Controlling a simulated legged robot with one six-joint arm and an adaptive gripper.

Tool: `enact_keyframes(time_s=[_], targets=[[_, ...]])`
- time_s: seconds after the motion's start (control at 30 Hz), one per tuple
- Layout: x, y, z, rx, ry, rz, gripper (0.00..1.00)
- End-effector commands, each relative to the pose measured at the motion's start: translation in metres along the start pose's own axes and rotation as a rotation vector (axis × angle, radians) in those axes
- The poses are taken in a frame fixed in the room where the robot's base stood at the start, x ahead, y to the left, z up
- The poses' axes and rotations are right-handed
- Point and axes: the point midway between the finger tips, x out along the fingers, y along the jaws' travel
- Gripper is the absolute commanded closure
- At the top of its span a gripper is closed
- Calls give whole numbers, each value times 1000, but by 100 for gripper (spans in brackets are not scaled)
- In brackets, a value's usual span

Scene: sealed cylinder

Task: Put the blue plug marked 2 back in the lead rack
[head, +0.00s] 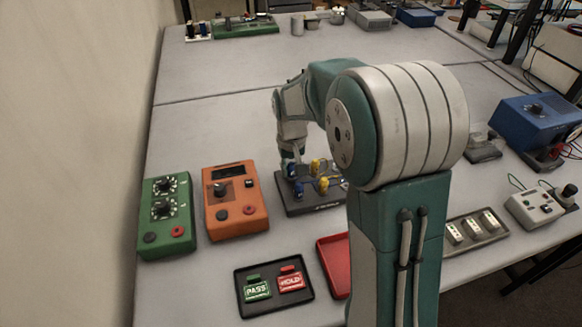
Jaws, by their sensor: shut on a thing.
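The lead rack (298,208) is a dark stand left of my arm in the head view, with yellow and blue plugs in it. My gripper (291,165) points down over its back left part and is shut on a blue plug (291,171). The plug is small and partly hidden by the fingers. I cannot read its number, nor tell whether it is seated in the rack or just above it. Yellow plugs (322,184) stand beside it to the right. My arm hides the rack's right end.
An orange meter (233,221) and a green box (167,235) stand left of the rack. A black tray (252,306) with PASS and HOLD tags and a red tray (335,262) lie in front. A blue device (536,125) is at right.

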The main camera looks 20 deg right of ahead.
Motion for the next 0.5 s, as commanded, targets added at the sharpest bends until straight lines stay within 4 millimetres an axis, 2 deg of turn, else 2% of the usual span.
enact_keyframes(time_s=[0.4,0.43,0.5], targets=[[7,0,0,0,-1,0,100],[7,0,0,0,-1,0,55],[7,0,0,0,-1,0,28]])
